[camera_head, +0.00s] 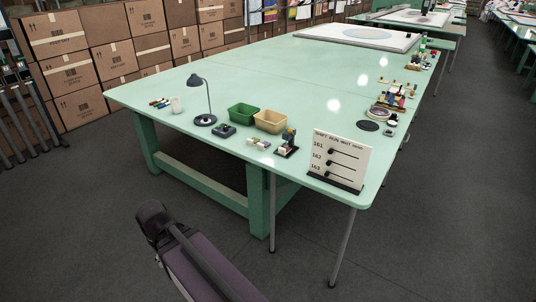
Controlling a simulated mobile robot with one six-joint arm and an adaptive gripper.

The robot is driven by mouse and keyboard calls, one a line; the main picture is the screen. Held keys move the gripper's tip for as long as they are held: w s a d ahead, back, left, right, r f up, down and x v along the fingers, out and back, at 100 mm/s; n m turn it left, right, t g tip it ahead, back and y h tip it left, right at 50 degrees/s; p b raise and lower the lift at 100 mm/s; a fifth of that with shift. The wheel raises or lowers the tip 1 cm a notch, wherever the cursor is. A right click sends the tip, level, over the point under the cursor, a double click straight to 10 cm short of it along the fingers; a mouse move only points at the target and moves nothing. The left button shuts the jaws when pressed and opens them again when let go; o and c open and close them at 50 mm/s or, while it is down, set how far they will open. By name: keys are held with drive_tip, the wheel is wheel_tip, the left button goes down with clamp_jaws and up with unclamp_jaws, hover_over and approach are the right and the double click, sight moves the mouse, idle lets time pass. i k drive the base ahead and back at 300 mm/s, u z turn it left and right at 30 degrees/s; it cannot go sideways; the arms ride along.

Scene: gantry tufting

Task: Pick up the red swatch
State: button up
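I cannot make out the red swatch for certain. Several small coloured pieces, some of them red (154,104), lie at the left end of the green table (270,75), beside a white cup (177,106). They are too small to tell what they are. More small items with red on them (397,92) stand near the table's right edge. My gripper is not in view. A dark part, probably of my own arm, shows at the bottom, in front of the table and apart from it.
A desk lamp (204,105), a green bin (243,113), a tan bin (271,121) and a white sign board (338,160) stand along the near edge. The table's middle is clear. Cardboard boxes (110,50) are stacked behind. The grey floor (90,230) in front is open.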

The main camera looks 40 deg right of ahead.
sight(284, 151)
drive_tip(key=u, duration=1.3)
drive_tip(key=k, duration=1)
drive_tip(key=u, duration=1.05)
drive_tip(key=k, duration=0.2)
drive_tip(key=z, duration=2.9)
